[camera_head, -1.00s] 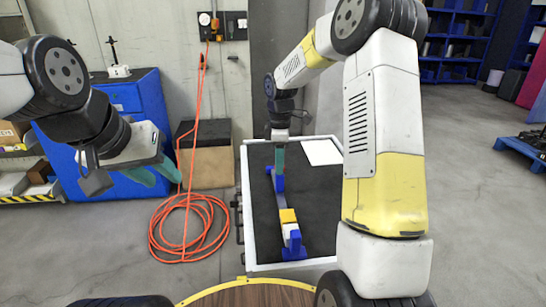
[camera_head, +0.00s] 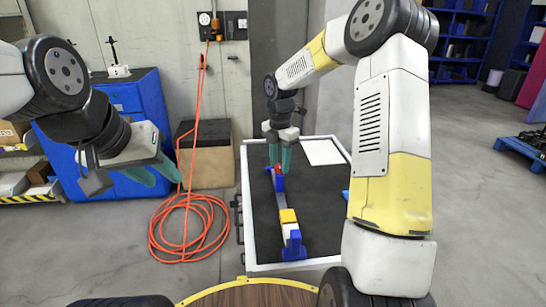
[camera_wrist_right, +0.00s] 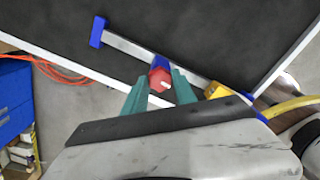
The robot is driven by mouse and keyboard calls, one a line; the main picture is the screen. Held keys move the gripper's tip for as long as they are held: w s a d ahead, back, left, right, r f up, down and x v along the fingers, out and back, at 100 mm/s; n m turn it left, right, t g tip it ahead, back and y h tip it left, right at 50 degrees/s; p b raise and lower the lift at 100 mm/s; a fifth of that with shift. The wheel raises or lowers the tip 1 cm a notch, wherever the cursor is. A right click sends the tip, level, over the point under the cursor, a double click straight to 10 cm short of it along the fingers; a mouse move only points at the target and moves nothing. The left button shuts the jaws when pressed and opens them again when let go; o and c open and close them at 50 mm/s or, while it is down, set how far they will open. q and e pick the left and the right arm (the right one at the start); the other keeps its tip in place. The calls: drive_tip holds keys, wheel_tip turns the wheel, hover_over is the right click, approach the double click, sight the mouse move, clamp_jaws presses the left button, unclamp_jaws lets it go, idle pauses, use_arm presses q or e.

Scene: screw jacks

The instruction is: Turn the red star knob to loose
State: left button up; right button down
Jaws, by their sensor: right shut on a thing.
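In the right wrist view the knob (camera_wrist_right: 160,77) is between my right gripper's two green fingers (camera_wrist_right: 160,88). In the head view my right gripper (camera_head: 279,162) points down, shut on the knob, with one finger on each side of it. The jack also has a grey rail, a yellow block (camera_head: 288,216) and a blue near end (camera_head: 294,250). My left gripper (camera_head: 157,172) is open and empty, off to the left, away from the table.
The table (camera_head: 250,235) has a white rim, and its dark top is clear around the jack. A white sheet (camera_head: 323,152) lies at the far right. An orange hose (camera_head: 185,235) is coiled on the floor left of the table. A blue cabinet (camera_head: 140,100) stands behind my left arm.

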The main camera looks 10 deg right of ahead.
sight(280, 166)
drive_tip(key=shift+n, duration=0.7)
drive_tip(key=c, duration=1)
unclamp_jaws()
drive_tip(key=shift+r, duration=0.1)
wheel_tip(280, 166, up, 8)
drive_tip(key=shift+f, duration=0.2)
